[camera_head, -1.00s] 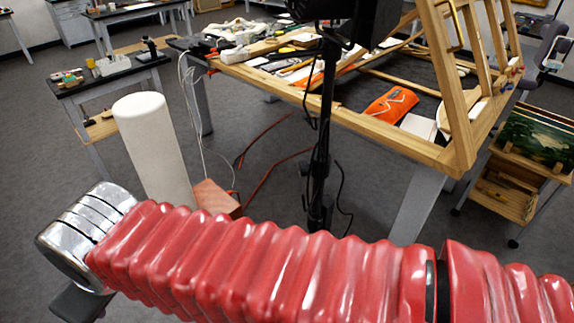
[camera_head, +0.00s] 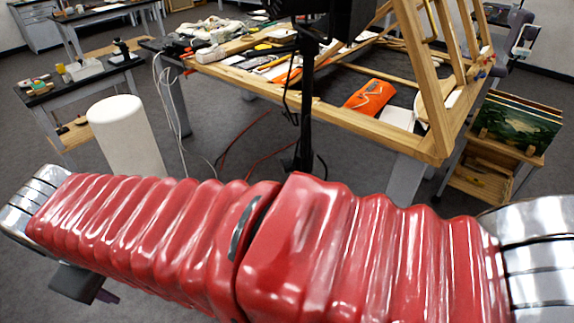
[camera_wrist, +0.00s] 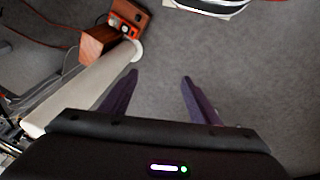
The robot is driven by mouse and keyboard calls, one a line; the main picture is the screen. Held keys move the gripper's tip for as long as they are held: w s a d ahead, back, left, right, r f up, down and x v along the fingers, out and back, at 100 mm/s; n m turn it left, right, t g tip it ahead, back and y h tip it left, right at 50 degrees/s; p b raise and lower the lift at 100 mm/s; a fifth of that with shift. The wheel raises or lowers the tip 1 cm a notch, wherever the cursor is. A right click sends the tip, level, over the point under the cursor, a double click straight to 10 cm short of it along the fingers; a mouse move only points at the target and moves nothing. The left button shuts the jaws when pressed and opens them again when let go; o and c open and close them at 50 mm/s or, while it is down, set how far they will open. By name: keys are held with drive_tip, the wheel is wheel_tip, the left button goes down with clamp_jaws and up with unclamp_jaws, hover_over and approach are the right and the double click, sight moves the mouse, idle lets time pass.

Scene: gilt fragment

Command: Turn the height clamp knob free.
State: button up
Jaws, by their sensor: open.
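A black upright stand pole (camera_head: 306,100) rises in front of the large wooden-framed table in the head view, with a dark bulky piece at its top cut off by the picture edge. I cannot make out the height clamp knob for certain in either view. My gripper (camera_wrist: 160,80) is open and empty, its two purple fingers spread above bare grey floor in the wrist view. In the head view only a dark part of it and a purple tip show at the lower left, below my red-sleeved arm. The foot of the pole is hidden behind the arm.
A tall white cylinder (camera_head: 125,140) stands left of the pole; it also shows beside my gripper in the wrist view (camera_wrist: 85,88). A reddish-brown box (camera_wrist: 98,43) is near it. Cables lie on the floor. The wooden table (camera_head: 400,138) stands behind, and a picture rack (camera_head: 500,150) at right.

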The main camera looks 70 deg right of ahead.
drive_tip(key=s+d+f+n+g+h, duration=0.1)
drive_tip(key=d+f+g+h, duration=0.3)
drive_tip(key=d, duration=0.8)
drive_tip(key=s+d+f+n+g+h, duration=0.1)
drive_tip(key=s+d+g, duration=0.1)
drive_tip(key=d+g, duration=0.75)
drive_tip(key=n+g+h, duration=0.3)
drive_tip(key=g, duration=0.1)
approach(282, 166)
drive_tip(key=shift+v, duration=1)
drive_tip(key=shift+s+a, duration=0.1)
drive_tip(key=shift+a, duration=0.05)
drive_tip(key=x, duration=1.3)
drive_tip(key=shift+s+d+r, duration=0.15)
drive_tip(key=shift+s+d, duration=0.1)
drive_tip(key=shift+d, duration=0.05)
drive_tip(key=shift+c, duration=0.5)
drive_tip(key=c, duration=1)
drive_tip(key=shift+o, duration=0.2)
drive_tip(key=shift+m, duration=0.3)
